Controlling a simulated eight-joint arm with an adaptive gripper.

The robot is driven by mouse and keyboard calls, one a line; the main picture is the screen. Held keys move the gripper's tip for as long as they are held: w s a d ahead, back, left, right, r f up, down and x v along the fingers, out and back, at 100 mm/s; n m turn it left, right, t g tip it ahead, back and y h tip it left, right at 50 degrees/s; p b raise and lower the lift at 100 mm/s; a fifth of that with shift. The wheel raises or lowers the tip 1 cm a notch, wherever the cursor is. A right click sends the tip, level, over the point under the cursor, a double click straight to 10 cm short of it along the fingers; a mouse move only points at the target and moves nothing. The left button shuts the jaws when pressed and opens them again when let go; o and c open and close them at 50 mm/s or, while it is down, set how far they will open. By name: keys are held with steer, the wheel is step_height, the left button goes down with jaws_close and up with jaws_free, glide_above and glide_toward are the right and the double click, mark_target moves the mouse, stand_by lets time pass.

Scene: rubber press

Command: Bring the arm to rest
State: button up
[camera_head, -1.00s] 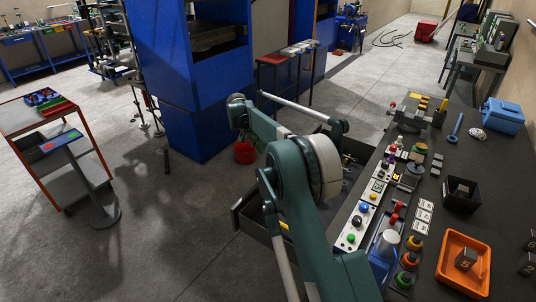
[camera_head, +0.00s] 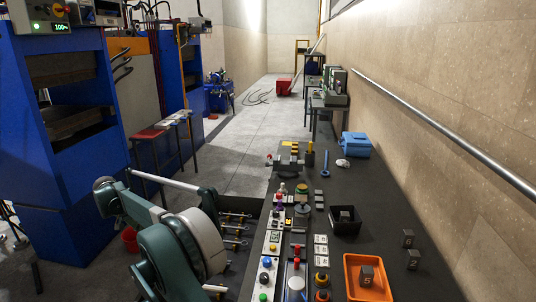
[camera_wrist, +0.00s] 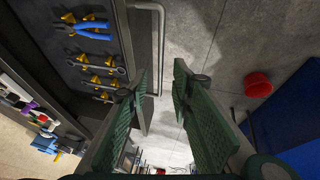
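My arm (camera_head: 165,240) is folded at the lower left of the head view, beside the left edge of the dark workbench. In the wrist view my gripper (camera_wrist: 161,72) shows two green ribbed fingers. They stand apart with bare floor visible between them and hold nothing. The gripper is beside an open tool drawer (camera_wrist: 127,45), which holds blue pliers (camera_wrist: 82,29) and several wrenches. The drawer also shows in the head view (camera_head: 236,238), partly hidden by my arm. I cannot make out the fingers in the head view.
A red bucket (camera_wrist: 258,84) stands on the floor near a blue press (camera_head: 70,130). Open floor lies beyond the drawer.

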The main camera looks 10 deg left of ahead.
steer(key=w+d+r+y, duration=0.1)
steer(key=w+d+r, duration=0.2)
steer(key=d+r, duration=0.75)
steer(key=w+d+r, duration=0.2)
steer(key=d+r, duration=0.5)
steer(key=d, duration=0.6)
steer(key=s+d+r, duration=0.2)
steer(key=d+r, duration=0.2)
steer(key=d, duration=0.5)
steer(key=s+d+r, duration=0.2)
steer(key=d+r, duration=0.2)
steer(key=d, duration=0.5)
steer(key=s+d+r, duration=0.3)
steer(key=d, duration=0.6)
steer(key=s+d+r+t+y, duration=0.1)
steer(key=s+d, duration=0.7)
steer(key=d, duration=0.3)
steer(key=s+d+r, duration=0.1)
steer(key=s+d, duration=0.8)
steer(key=d, duration=0.3)
steer(key=s+d+f, duration=0.5)
steer(key=s+d, duration=0.1)
steer(key=s, duration=0.4)
steer(key=s+d+f+t, duration=0.1)
steer(key=s+d+f, duration=0.5)
steer(key=s, duration=0.4)
steer(key=shift+s+d+f+t, duration=0.15)
steer(key=shift+s+d+t, duration=0.05)
steer(key=shift+s+t, duration=0.15)
